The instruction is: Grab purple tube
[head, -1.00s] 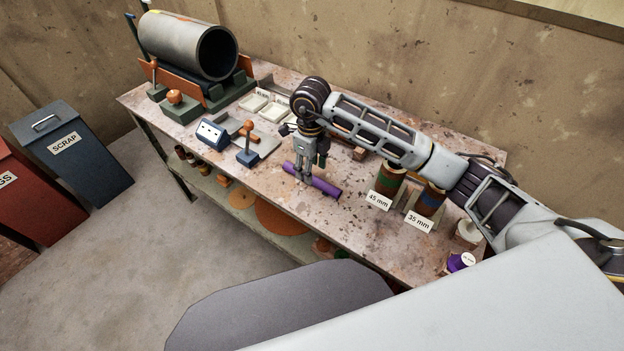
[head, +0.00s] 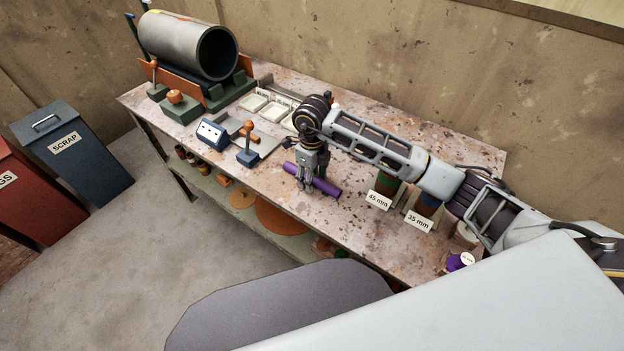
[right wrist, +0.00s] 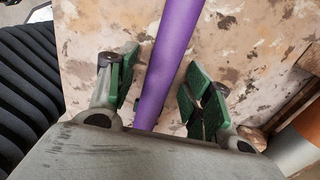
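The purple tube (head: 325,187) lies on the workbench near its front edge. My right gripper (head: 305,187) points down over the tube's left part in the head view. In the right wrist view the purple tube (right wrist: 174,60) runs between the two green-padded fingers of my right gripper (right wrist: 163,92), with a gap on each side. That gripper is open, and the fingers do not appear to press on the tube. Part of the tube is hidden behind the gripper in the head view. My left gripper is not in view.
On the workbench (head: 375,247), a large grey pipe (head: 185,45) sits in a cradle at the back left. A blue box (head: 212,134) and an orange-handled clamp (head: 248,145) stand left of the gripper. The 45 mm (head: 379,201) and 35 mm (head: 418,222) labels stand right.

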